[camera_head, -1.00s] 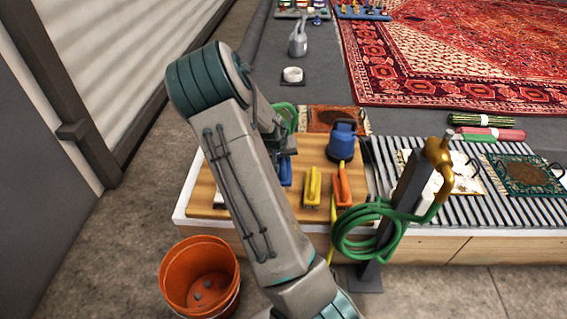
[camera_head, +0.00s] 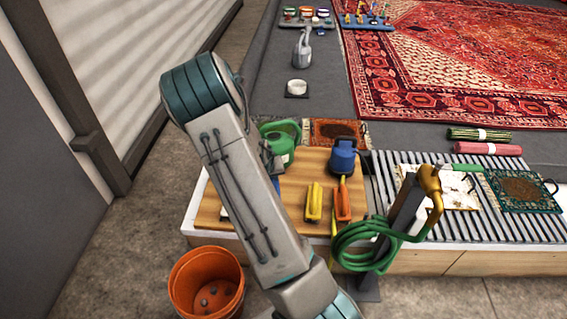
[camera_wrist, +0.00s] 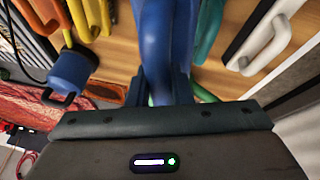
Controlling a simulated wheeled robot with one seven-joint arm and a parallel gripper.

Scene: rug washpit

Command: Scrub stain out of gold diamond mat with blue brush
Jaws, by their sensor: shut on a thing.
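My gripper (camera_wrist: 166,88) is shut on the blue brush (camera_wrist: 156,40) in the wrist view, its fingers on either side of the blue handle. In the head view my arm hides most of the gripper and brush; a small blue patch (camera_head: 276,186) shows beside the arm above the wooden board. Small mats lie apart: a cream one with gold marks (camera_head: 408,180) and a teal-bordered one with a brown centre (camera_head: 540,203) on the slatted grate, and a reddish-brown one (camera_head: 318,128) behind the board. I cannot tell for certain which is the gold diamond mat.
The wooden board (camera_head: 293,215) holds yellow (camera_head: 313,203) and orange (camera_head: 343,205) brushes, with a blue jug-like container (camera_head: 343,156) behind. A green watering can (camera_head: 279,145) stands near my arm. A post with coiled green hose (camera_head: 362,243) rises before the grate. An orange bucket (camera_head: 206,282) stands on the floor.

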